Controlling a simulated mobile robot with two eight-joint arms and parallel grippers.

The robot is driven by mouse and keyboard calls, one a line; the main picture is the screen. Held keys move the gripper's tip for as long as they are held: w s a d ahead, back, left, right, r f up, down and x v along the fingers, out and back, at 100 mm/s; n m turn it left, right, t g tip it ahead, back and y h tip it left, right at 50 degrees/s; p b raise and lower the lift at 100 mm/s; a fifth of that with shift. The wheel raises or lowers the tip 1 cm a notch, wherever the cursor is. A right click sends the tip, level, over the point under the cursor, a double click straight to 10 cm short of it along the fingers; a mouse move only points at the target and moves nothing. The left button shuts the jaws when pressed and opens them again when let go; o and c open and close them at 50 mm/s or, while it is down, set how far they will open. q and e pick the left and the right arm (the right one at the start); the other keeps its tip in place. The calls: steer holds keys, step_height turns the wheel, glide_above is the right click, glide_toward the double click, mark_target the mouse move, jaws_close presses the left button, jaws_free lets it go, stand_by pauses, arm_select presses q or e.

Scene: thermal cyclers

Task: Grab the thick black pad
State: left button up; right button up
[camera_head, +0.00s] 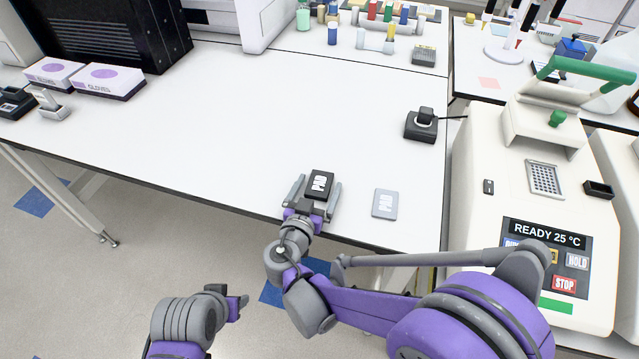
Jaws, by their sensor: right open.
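The thick black pad (320,184) lies on the white table near its front edge, with the letters PAD on top. My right gripper (319,188) is open, with one finger on the left side of the pad and one on the right. I cannot tell whether the fingers touch it. A thin grey pad (385,204), also marked PAD, lies flat to the right of the gripper. My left gripper (240,303) is low at the bottom, in front of the table and away from the pads; its jaws are not clear.
A thermal cycler (537,205) with its green-handled lid raised stands on the right, its screen reading READY 25 °C. A small black device (421,124) sits at the table's right. Glove boxes (108,81) lie at the left. The table's middle is clear.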

steer(key=c, duration=1.4)
